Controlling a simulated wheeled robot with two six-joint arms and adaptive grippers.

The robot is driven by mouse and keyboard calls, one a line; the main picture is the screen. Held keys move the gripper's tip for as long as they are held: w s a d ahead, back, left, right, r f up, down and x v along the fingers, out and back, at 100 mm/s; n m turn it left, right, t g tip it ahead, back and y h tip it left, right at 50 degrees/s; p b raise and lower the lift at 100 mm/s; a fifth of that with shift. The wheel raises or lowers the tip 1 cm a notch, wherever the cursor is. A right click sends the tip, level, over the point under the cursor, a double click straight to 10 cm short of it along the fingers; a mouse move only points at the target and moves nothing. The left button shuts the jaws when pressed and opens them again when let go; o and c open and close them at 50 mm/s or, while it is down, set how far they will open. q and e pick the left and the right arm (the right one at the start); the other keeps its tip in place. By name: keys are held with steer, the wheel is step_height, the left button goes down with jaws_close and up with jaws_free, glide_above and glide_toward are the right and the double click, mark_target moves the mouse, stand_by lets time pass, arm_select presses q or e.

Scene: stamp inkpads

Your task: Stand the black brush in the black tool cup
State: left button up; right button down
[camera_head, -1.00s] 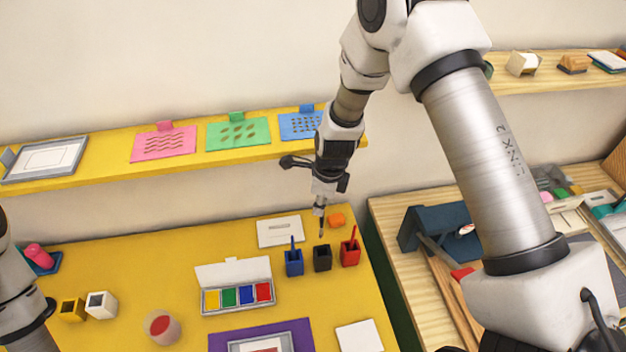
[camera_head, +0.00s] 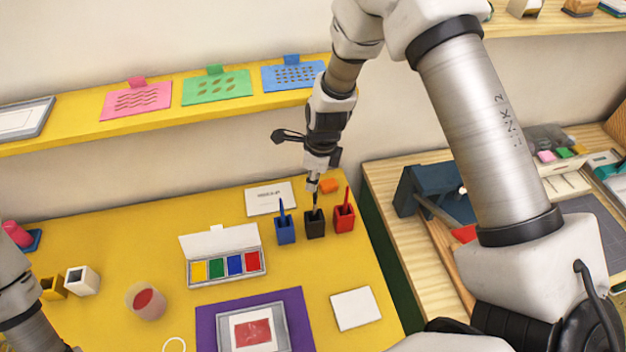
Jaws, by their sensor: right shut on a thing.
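The black tool cup (camera_head: 315,226) stands on the yellow table between a blue cup and a red cup. My right gripper (camera_head: 313,184) is directly above it, pointing down, shut on the black brush (camera_head: 315,202). The brush is upright and thin, and its lower end is at the cup's mouth; I cannot tell how deep it reaches inside. My left arm shows at the lower left edge, but its gripper is out of view.
The blue cup (camera_head: 285,231) with a blue brush and the red cup (camera_head: 344,219) with a red brush stand close on both sides. A yellow shelf (camera_head: 60,131) runs behind.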

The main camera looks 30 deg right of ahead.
step_height(320, 180, down, 6)
steer(key=b, duration=0.2)
steer(key=shift+f+b, duration=0.2)
steer(key=shift+b, duration=0.15)
steer(key=c, duration=1.2)
jaws_free()
steer(key=shift+o, duration=0.2)
steer(key=shift+r, duration=0.15)
step_height(320, 180, up, 12)
steer(key=d, duration=0.1)
steer(key=shift+s+f, duration=0.2)
steer(key=shift+s, duration=0.25)
